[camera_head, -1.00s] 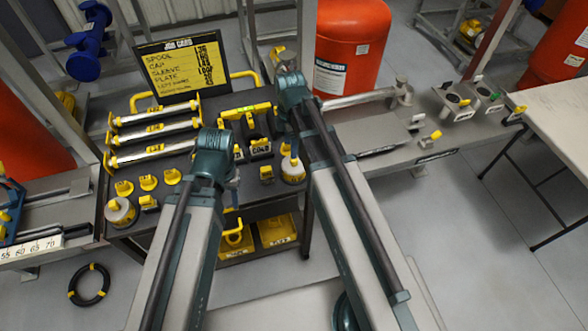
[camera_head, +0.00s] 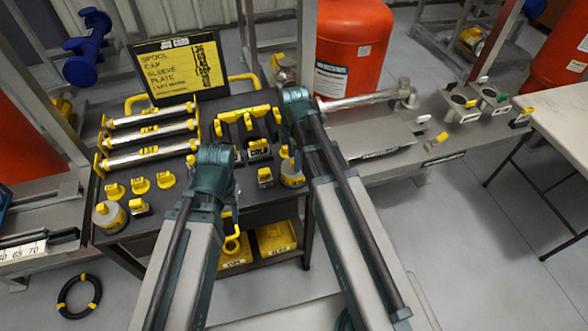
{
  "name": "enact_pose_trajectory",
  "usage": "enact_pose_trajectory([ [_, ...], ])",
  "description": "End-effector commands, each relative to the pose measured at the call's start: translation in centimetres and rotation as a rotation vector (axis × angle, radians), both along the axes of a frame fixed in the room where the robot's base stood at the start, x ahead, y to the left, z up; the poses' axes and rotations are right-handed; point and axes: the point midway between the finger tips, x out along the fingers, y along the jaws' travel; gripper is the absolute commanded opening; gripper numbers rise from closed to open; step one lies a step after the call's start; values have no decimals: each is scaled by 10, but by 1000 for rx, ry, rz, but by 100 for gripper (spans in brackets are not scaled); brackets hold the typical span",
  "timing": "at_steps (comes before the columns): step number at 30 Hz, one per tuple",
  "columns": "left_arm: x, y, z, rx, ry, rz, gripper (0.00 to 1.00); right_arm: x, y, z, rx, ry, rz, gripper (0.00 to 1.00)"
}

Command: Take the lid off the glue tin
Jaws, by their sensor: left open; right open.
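Two squat round tins with pale grey tops and yellow bands stand on the dark cart top. One tin (camera_head: 110,216) is at the front left corner. The other tin (camera_head: 292,174) is at the right, partly covered by my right arm. Their labels are too small to read, so I cannot tell which is the glue tin. Both look lidded. My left gripper (camera_head: 236,188) is mostly hidden behind its arm, over the cart's front edge and apart from the left tin. My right gripper (camera_head: 296,150) is largely hidden by its arm, near the right tin. Neither visibly holds anything.
A job card board (camera_head: 180,68) stands at the back of the cart. Yellow-ended rollers (camera_head: 150,135), small yellow pieces (camera_head: 139,186) and a yellow-handled rack (camera_head: 248,115) crowd the top. Yellow bins (camera_head: 277,238) sit below. A grey bench (camera_head: 440,130) adjoins at right.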

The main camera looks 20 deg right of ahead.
Motion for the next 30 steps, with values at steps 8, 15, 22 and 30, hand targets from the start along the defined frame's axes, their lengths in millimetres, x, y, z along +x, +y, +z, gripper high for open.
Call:
enact_pose_trajectory([
  [8, 0, 0, 1, 0, 0, 0, 50, 0, 0, 1, 0, 0, 0, 40],
  [15, 0, 0, 1, 0, 0, 0, 50, 0, 0, 1, 0, 0, 0, 0],
  [22, 0, 0, 1, 0, 0, 0, 50, 0, 0, 1, 0, 0, 0, 0],
  [30, 0, 0, 11, 0, 0, 0, 50, 0, 4, 11, 0, 0, 0, 0],
])
